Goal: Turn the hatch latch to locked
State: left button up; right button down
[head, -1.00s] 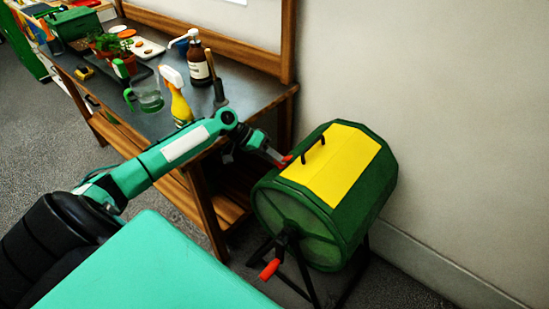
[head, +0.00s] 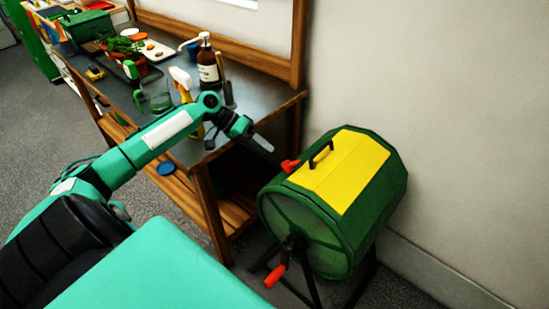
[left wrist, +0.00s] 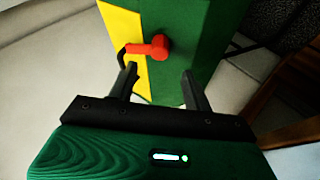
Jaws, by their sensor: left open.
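The red hatch latch (head: 290,165) sits on the green drum beside the edge of the yellow hatch (head: 340,168). In the left wrist view the latch (left wrist: 150,47) has a round pivot on the green panel, and its lever points left over the yellow hatch (left wrist: 122,28). My left gripper (head: 264,145) is open, just up and left of the latch in the head view. In the left wrist view its two fingers (left wrist: 163,85) are apart with nothing between them, and the latch shows beyond them. My right gripper is not in view.
The green drum (head: 312,225) stands on a black frame with a red-ended crank (head: 275,276). A black handle (head: 321,154) rises from the hatch. The workbench (head: 262,95) at left carries a brown bottle (head: 208,68), a spray bottle and plants. A wall stands behind the drum.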

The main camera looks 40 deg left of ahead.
pick_arm(q)
jog(key=v, duration=0.3)
jog(key=shift+s+a+r, duration=0.1)
jog(key=shift+a+r, duration=0.05)
jog(key=shift+r, duration=0.05)
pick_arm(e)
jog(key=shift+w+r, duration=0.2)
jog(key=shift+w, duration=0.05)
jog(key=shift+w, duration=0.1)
